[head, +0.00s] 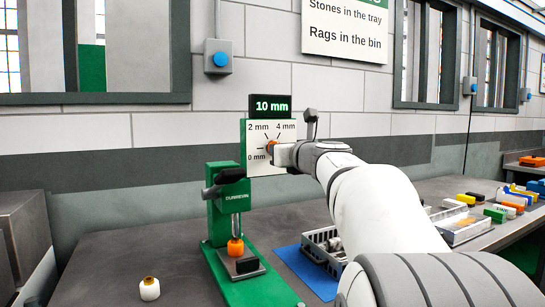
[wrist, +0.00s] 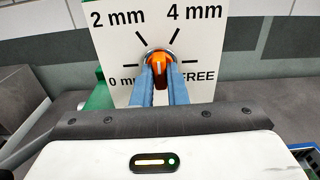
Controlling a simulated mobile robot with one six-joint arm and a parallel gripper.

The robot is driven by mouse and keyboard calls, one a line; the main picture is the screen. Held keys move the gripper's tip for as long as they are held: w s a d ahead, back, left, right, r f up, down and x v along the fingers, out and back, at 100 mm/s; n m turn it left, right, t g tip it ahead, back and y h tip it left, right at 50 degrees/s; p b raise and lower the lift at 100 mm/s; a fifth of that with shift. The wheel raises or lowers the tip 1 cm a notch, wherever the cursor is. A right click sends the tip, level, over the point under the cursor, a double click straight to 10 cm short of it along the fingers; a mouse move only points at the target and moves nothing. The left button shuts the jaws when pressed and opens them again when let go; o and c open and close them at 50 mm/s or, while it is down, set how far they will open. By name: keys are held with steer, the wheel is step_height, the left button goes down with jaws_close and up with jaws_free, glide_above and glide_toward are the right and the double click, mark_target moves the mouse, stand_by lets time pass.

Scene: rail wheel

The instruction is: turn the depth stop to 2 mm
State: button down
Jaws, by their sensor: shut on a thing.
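The depth stop's orange knob (wrist: 158,58) sits on a white dial plate (wrist: 120,42) marked 0 mm, 2 mm, 4 mm and FREE. In the head view the dial plate (head: 262,165) is on the green machine (head: 228,205), under a display (head: 270,106) reading 10 mm. My gripper (wrist: 159,80) is shut on the knob, one blue finger on each side. In the head view my gripper (head: 274,152) covers the plate's right part. The knob stands roughly upright between the 2 mm and 4 mm marks; its exact pointing is hard to tell.
A small white jar (head: 149,289) stands left of the machine. A grey tray (head: 322,250) and a blue mat (head: 300,270) lie to the right of the machine. Several coloured blocks are farther right on the bench. The bench left of the machine is mostly clear.

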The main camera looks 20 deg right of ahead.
steer(key=shift+f, duration=0.15)
steer(key=shift+n+b, duration=1.7)
steer(key=shift+n, duration=0.7)
steer(key=shift+n+b, duration=0.4)
steer(key=shift+b, duration=0.05)
steer(key=c, duration=1.3)
jaws_free()
steer(key=shift+s, duration=0.1)
